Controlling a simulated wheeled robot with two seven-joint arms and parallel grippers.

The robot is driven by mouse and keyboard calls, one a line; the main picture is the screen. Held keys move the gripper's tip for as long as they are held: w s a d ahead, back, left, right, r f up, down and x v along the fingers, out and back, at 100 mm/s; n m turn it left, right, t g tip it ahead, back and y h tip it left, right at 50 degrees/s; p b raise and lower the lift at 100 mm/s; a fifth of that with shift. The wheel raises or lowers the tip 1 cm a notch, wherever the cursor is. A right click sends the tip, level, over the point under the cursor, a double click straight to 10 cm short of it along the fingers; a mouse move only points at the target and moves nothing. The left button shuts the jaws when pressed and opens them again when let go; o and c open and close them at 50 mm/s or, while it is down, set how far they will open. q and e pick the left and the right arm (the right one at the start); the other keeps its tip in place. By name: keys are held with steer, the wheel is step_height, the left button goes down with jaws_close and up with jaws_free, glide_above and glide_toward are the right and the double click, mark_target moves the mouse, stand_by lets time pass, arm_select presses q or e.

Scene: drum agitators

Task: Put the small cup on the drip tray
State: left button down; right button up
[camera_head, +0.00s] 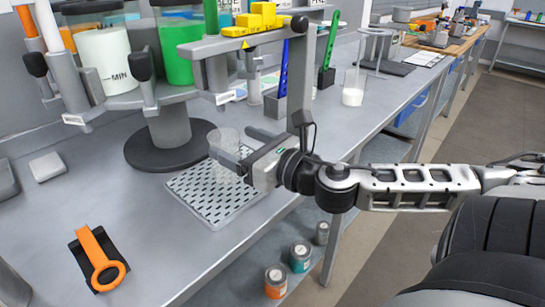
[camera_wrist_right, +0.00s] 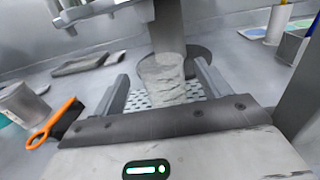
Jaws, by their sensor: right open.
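The small cup (camera_head: 224,147) is clear and see-through. It appears upright on the perforated drip tray (camera_head: 204,204), toward its back part, at the foot of the agitator stand. In the right wrist view the cup (camera_wrist_right: 162,76) is between the two fingers, with the tray (camera_wrist_right: 137,101) around its base. My right gripper (camera_head: 232,146) is open, with one finger on each side of the cup; a gap shows beside the cup in the wrist view (camera_wrist_right: 162,84). The cup's lower part is partly hidden by a finger in the head view. My left gripper is out of view.
The stand's dark round base (camera_head: 170,148) is just behind the tray, with drums of white and green liquid above. A grey bracket post (camera_head: 301,75) rises close to my gripper. An orange-handled tool (camera_head: 98,259) lies front left. Small jars (camera_head: 275,282) sit below the bench.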

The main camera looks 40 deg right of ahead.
steer(key=s+d+p, duration=0.1)
steer(key=s, duration=0.6)
steer(key=shift+s+d, duration=0.15)
steer(key=shift+s, duration=0.1)
stand_by(0.4)
